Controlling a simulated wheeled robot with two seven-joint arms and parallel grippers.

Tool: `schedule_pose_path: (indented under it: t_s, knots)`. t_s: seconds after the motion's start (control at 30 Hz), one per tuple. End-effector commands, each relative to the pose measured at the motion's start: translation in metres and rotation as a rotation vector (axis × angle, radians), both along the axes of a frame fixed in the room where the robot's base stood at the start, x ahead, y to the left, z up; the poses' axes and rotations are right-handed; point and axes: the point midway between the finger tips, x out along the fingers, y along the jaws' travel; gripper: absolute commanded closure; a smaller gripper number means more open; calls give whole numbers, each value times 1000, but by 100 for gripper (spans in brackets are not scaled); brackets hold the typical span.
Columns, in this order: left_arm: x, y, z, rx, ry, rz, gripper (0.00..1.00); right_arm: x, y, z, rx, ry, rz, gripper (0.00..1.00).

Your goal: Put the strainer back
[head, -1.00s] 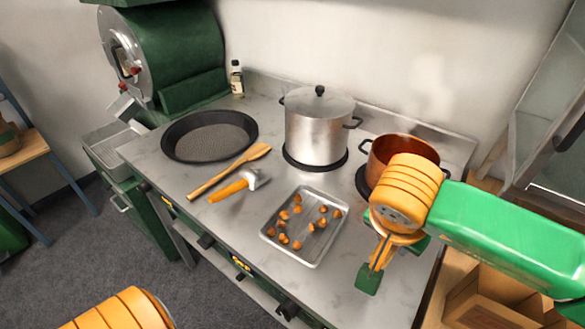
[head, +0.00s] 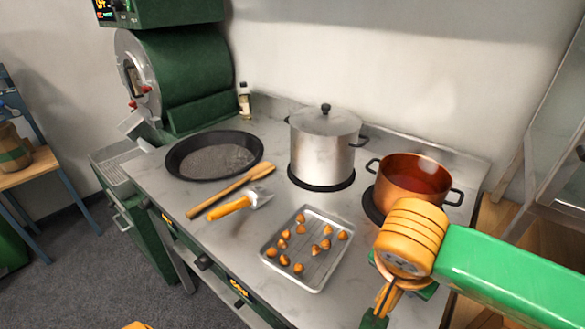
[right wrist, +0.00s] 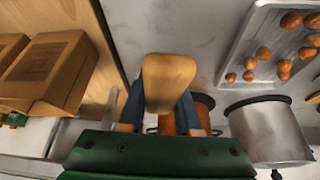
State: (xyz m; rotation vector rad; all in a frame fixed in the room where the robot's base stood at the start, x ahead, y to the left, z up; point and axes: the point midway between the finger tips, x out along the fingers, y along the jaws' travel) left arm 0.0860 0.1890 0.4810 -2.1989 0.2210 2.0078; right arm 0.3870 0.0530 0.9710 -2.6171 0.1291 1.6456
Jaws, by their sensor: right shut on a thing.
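My right gripper (head: 380,306) is low over the counter's right front, in front of the copper pot (head: 415,178). In the right wrist view, it (right wrist: 165,118) is shut on a wooden handle (right wrist: 168,80), whose wide rounded end points away from the palm. I take this to be the strainer's handle; I cannot make out its mesh or bowl in either view. The copper pot holds reddish liquid and shows partly behind the fingers in the wrist view (right wrist: 202,104). Only a bit of my left arm shows at the bottom edge of the head view; its gripper is out of view.
A tray (head: 345,212) of chestnuts lies mid-counter. A lidded steel pot (head: 322,150) stands behind it. A black pan (head: 180,172), wooden spatula (head: 225,191) and orange-handled tool (head: 230,206) lie left. Brown boxes (right wrist: 45,72) stand beside the counter in the wrist view.

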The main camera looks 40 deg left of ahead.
Motion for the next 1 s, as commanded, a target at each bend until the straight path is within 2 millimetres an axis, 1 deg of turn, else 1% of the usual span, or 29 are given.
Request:
schedule_pose_path:
  t_s: [0.33, 0.37, 0.4, 0.47, 0.77, 0.87, 1.0]
  knots:
    - [0, 0, -8, 0, 0, 0, 20, 0, 0, -8, 0, -1, 0, 100]
    - [0, 0, -7, 0, 0, 0, 20, 0, 0, -7, 0, -1, 0, 60]
    - [0, 0, -6, 0, -1, 0, 20, 0, 0, -6, 0, -1, 0, 49]
    - [0, 0, -6, 0, -1, 0, 20, 0, 0, -6, 0, -1, 0, 33]
    - [0, 0, -7, 0, -1, 0, 20, -1, 0, -6, 0, 0, 0, 33]
    - [0, 0, -11, 0, -1, 0, 20, -6, 1, 7, 1, -4, 1, 33]
    - [0, 0, -15, 0, -1, 0, 20, -20, 3, 35, 1, -4, 2, 33]
